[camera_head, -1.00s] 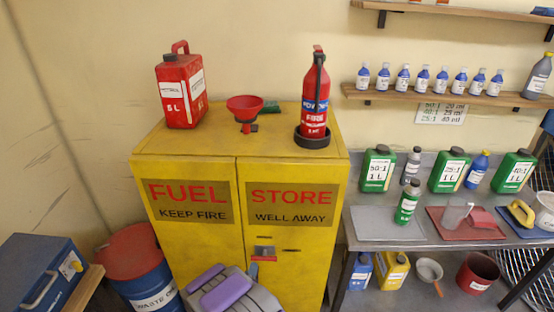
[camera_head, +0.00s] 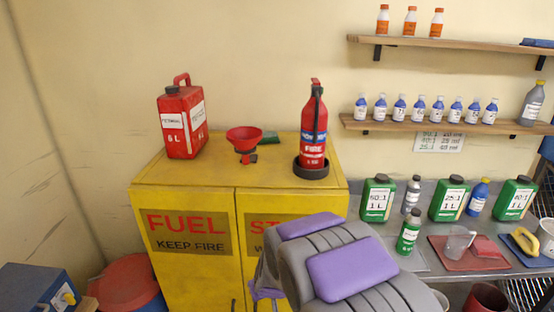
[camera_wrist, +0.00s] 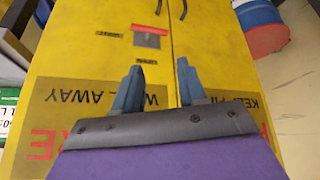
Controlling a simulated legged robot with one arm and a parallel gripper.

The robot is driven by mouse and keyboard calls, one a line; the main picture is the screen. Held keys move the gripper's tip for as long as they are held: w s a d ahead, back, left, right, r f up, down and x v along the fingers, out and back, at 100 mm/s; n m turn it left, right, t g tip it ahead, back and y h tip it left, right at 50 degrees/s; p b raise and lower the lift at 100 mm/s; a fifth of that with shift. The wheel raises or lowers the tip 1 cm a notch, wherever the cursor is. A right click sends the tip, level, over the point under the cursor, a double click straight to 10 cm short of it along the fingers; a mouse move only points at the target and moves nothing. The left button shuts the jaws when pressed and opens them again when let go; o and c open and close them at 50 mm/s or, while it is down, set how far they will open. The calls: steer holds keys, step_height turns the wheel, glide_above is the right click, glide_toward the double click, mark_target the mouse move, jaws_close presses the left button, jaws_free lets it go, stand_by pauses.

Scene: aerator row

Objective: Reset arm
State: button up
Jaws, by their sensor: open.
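My arm, grey with purple pads, rises in front of the yellow fuel store cabinet (camera_head: 190,275) in the head view and covers part of its right door. My gripper (camera_wrist: 158,82) shows in the wrist view, with two blue-grey fingers apart and nothing between them. It faces the cabinet's doors, which also fill most of the wrist view (camera_wrist: 90,60), upside down. The fingertips are hidden behind my arm in the head view. Whether they touch the doors I cannot tell.
On the cabinet stand a red petrol can (camera_head: 182,122), a red funnel (camera_head: 244,138) and a fire extinguisher (camera_head: 313,130). Right is a bench with green bottles (camera_head: 377,198) and a red tray (camera_head: 452,258). A red-lidded drum (camera_head: 130,283) stands left. Shelves hang above the bench.

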steer(key=s+d+r+m+g, duration=0.1)
steer(key=s+d+r, duration=0.3)
steer(key=s, duration=0.8)
steer(key=s+d+r+m+g+h, duration=0.1)
steer(key=s+d+r+m+g, duration=0.1)
steer(key=s+d+r+g, duration=0.2)
steer(key=s+d+r+m+g, duration=0.1)
steer(key=s+d+r, duration=0.5)
steer(key=s, duration=1.3)
steer(key=d+g, duration=0.1)
steer(key=d, duration=0.2)
steer(key=shift+s+d+m+g+h, duration=0.3)
steer(key=shift+s+m+h, duration=0.1)
